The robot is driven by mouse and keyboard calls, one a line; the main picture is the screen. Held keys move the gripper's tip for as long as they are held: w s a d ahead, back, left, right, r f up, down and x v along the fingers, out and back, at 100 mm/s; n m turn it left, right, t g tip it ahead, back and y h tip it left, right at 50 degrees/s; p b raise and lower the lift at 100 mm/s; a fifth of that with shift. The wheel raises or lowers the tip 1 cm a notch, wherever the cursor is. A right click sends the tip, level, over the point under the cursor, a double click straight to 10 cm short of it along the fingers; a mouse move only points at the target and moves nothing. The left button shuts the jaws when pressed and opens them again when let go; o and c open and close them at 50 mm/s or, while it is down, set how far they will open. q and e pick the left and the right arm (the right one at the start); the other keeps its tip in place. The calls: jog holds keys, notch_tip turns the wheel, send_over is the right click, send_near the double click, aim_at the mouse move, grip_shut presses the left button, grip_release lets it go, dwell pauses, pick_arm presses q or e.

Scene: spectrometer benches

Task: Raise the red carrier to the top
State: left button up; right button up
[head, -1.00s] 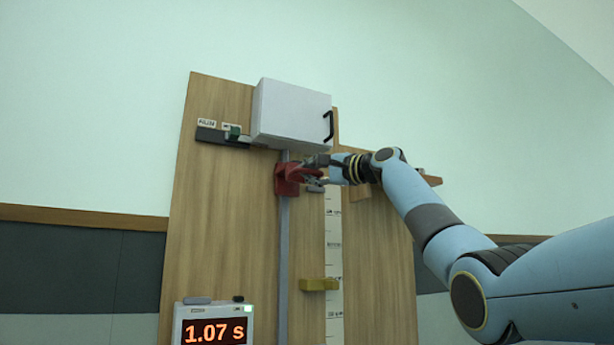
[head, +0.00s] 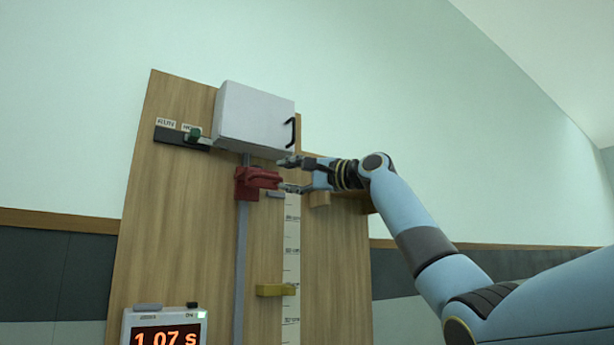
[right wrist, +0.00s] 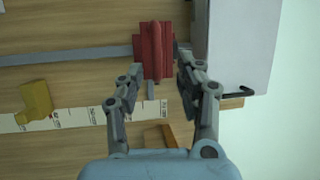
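The red carrier (head: 257,183) sits high on the grey vertical rail (head: 241,270), just below the white box. It also shows in the right wrist view (right wrist: 154,50), ahead of the fingers. My right gripper (head: 284,174) is open and empty to the right of the carrier, its two fingers spread one above the other. In the right wrist view the fingertips (right wrist: 160,76) are apart, just short of the carrier's near end, and no finger is closed on it. My left gripper is not in view.
The white box (head: 254,118) with a black handle is right above the carrier. A dark slide with a green knob (head: 193,135) is left of it. A yellow block (head: 276,290) sits lower, by the scale strip (head: 291,255). A timer (head: 165,330) reads 1.07 s.

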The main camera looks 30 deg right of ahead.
jog(key=r+v, duration=0.1)
jog(key=v, duration=0.5)
jog(key=shift+f, duration=0.45)
jog(key=shift+s, duration=0.1)
